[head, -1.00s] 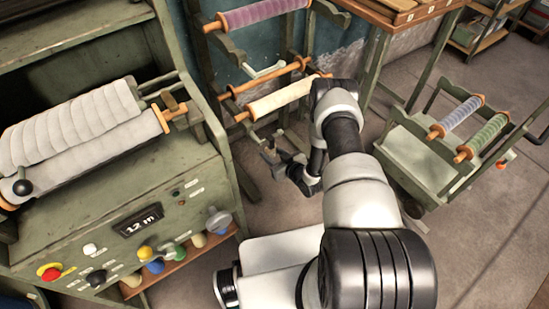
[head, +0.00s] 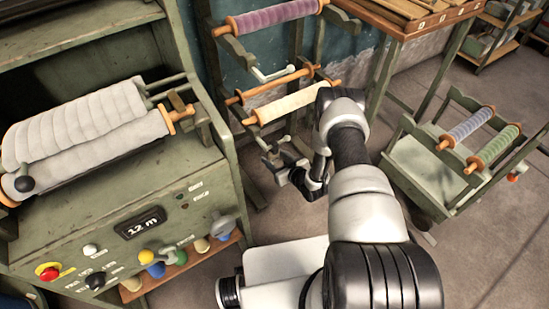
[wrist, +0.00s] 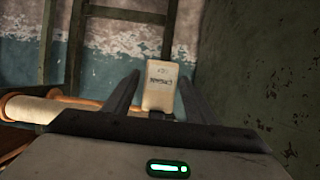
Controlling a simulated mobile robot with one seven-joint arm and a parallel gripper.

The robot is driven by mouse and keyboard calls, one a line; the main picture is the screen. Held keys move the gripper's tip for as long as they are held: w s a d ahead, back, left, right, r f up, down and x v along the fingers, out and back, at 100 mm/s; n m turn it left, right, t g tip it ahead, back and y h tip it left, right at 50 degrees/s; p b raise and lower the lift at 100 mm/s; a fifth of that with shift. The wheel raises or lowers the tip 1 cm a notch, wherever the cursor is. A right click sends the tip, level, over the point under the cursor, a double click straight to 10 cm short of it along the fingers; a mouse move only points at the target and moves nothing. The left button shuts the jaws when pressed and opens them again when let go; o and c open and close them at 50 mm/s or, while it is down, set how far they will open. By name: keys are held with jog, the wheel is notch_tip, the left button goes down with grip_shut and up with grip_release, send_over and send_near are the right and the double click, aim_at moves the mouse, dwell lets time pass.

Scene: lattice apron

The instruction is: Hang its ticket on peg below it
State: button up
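In the head view my gripper (head: 280,172) is low beside the rack, below the cream roll (head: 292,103). The ticket cannot be made out there. A peg-like arm (head: 275,143) is just below the cream roll, close above my gripper; its tip is unclear.
A purple roll (head: 272,16) hangs higher on the rack, with a pale-tipped arm (head: 272,74) below it. The green machine (head: 130,225) stands to the left. A cart (head: 425,165) with two rolls is to the right.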

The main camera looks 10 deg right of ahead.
jog(key=shift+s, duration=0.1)
jog(key=p+v, duration=0.3)
jog(key=v, duration=1.4)
jog(key=shift+s+d+r, duration=0.1)
jog(key=shift+d, duration=0.05)
